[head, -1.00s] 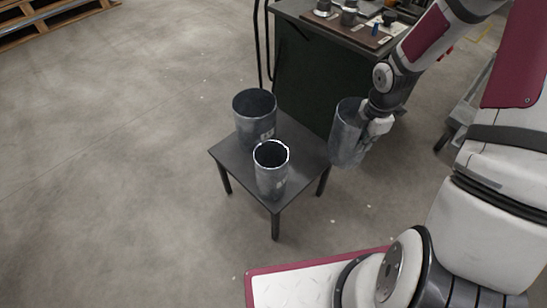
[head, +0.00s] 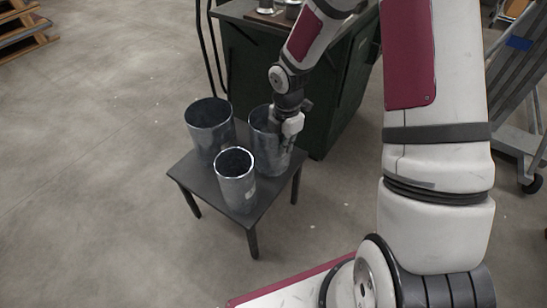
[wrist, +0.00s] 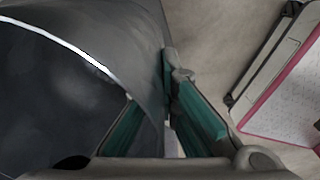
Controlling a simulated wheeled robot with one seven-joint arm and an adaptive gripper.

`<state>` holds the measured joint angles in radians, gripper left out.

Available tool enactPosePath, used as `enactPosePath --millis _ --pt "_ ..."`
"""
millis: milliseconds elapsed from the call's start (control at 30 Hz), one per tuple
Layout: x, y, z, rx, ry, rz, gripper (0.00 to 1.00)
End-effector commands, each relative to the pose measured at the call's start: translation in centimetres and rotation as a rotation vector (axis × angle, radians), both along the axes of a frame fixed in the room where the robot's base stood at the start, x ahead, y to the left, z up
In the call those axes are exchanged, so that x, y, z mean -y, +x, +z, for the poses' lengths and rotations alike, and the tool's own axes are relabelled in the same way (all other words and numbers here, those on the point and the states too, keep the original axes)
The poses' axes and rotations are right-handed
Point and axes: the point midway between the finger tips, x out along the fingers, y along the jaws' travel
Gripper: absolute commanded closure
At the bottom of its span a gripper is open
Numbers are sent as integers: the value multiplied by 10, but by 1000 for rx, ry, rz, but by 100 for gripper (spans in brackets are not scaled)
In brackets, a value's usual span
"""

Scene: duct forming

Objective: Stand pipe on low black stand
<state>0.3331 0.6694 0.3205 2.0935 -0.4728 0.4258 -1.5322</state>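The low black stand (head: 222,206) is a small dark table with thin legs. The grey metal pipe (head: 270,152) is upright at its back right part in the head view; I cannot tell whether its base touches the top. My gripper (head: 287,136) is at the pipe's right rim, with the wall between its fingers. In the wrist view the pipe's curved wall (wrist: 125,45) fills the left side, and the teal-padded fingers (wrist: 165,118) close on it. The pipe's far lower side is partly hidden.
A wide pipe (head: 208,135) stands at the stand's back left and a narrower pipe (head: 238,188) at its front, both close to the held one. A dark green workbench (head: 255,75) is just behind. A grey wheeled cart (head: 510,130) is at right.

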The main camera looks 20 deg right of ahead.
Motion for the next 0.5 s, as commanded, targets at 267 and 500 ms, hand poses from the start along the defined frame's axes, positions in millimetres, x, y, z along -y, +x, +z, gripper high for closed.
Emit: enactPosePath --millis 267,500 --pt "-18 10 -2 2 1 0 100" --pt "-26 13 -26 0 1 0 100"
